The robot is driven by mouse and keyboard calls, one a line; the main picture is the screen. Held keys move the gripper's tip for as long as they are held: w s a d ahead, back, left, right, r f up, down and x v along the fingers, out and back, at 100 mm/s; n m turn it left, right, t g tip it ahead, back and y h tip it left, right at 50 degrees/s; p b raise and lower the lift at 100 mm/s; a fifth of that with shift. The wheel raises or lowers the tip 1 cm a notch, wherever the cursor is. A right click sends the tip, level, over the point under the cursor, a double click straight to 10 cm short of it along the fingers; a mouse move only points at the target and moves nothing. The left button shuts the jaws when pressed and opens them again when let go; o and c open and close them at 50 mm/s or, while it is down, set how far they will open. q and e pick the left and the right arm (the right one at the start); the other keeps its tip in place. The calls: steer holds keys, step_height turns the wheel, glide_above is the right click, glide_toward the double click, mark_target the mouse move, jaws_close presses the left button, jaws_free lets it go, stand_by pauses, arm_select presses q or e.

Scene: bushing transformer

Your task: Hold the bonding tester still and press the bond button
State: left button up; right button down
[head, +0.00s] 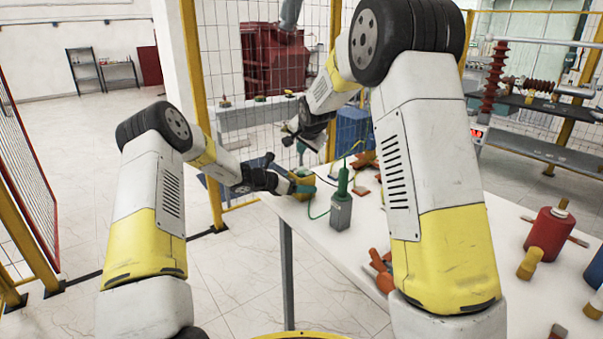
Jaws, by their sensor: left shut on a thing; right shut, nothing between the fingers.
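The bonding tester appears to be the small yellow and green box (303,182) at the far left end of the white table. My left gripper (288,184) reaches it from the left and is shut on it. My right gripper (296,132) is above and behind the box, apart from it, shut and empty. The bond button is too small or hidden to make out. A green wire runs from near the box to a grey block with a green upright handle (342,190) just to its right.
The white table (322,258) holds orange-red parts (380,272), a red cylinder (551,233) and a yellow-capped piece (530,263) on the right. My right arm hides the table's middle. A wire-mesh fence with yellow posts (203,110) stands behind.

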arm_select(q)
steer(key=o, duration=2)
steer(key=shift+o, duration=0.2)
